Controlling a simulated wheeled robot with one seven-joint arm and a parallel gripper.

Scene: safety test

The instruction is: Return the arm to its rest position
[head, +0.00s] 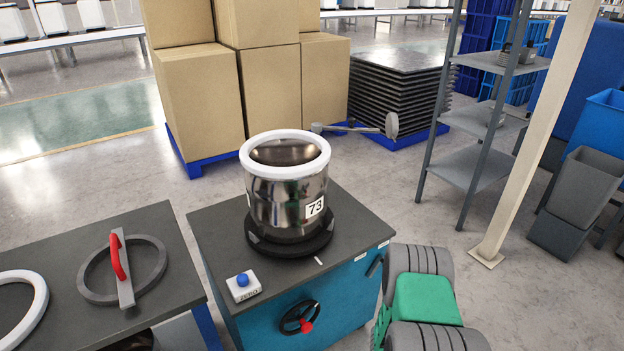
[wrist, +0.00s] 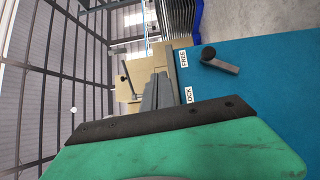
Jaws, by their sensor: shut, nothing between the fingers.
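My gripper (wrist: 157,92) shows in the wrist view as grey fingers beyond a dark bar and a green body. The fingers are together with nothing between them. They are close to the teal cabinet face (wrist: 260,80), near its FREE and LOCK labels; contact cannot be told. A lever with a dark knob (wrist: 209,53) is on that face, apart from the fingers. In the head view, my green and grey arm is low beside the cabinet's right end, and my fingers are hidden there.
A shiny pot marked 73 (head: 289,205) stands on the cabinet, with a ZERO button (head: 243,286) and a handwheel (head: 299,317). A bench (head: 150,235) holds a ring lid with a red handle (head: 119,260). A shelf rack (head: 470,165) and cream post (head: 535,130) stand right.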

